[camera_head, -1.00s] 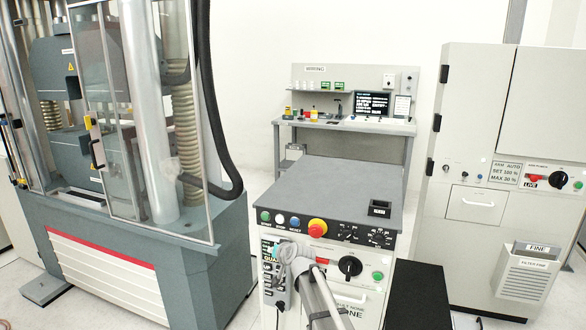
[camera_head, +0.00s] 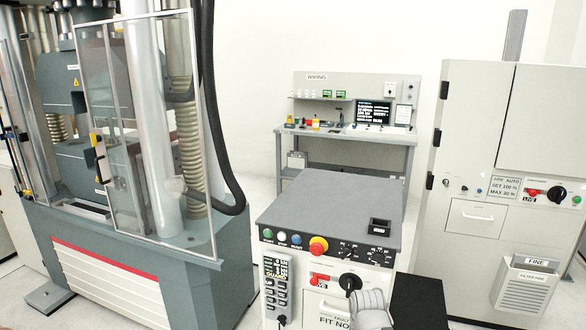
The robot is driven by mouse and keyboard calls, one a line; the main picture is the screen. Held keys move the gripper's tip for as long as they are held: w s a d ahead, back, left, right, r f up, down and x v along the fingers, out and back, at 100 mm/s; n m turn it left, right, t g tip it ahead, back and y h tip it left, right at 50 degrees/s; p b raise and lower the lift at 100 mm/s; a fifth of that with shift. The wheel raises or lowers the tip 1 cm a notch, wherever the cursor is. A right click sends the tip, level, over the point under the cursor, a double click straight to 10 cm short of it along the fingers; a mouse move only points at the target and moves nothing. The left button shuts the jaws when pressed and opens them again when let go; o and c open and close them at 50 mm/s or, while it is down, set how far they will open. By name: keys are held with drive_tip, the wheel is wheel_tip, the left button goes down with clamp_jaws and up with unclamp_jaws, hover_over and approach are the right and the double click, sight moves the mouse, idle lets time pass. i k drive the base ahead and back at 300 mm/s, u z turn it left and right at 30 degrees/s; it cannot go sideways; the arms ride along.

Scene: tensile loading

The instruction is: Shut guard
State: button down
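The guard (camera_head: 122,120) is a set of clear framed panels on the testing machine at left. One panel with a yellow and black handle (camera_head: 97,146) stands at the right of its front. Another clear panel edge (camera_head: 18,120) shows at far left, and a gap between them leaves the grey crosshead and columns uncovered, so the guard looks open. My gripper (camera_head: 366,301) is at the bottom right of centre, in front of the console's lower face, far from the guard. It is seen small and from behind, and its fingers are not clear.
The control console (camera_head: 330,205) stands in the middle, with buttons, a red stop knob (camera_head: 318,245) and a small keypad (camera_head: 277,275). A black hose (camera_head: 222,180) hangs beside the guard. A wiring bench (camera_head: 345,134) is behind; a grey cabinet (camera_head: 470,220) stands right.

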sight(101, 152)
drive_tip(key=k, duration=1.35)
drive_tip(key=u, duration=0.35)
drive_tip(key=i, duration=0.85)
drive_tip(key=u, duration=1.1)
drive_tip(key=i, duration=1.75)
drive_tip(key=u, duration=0.1)
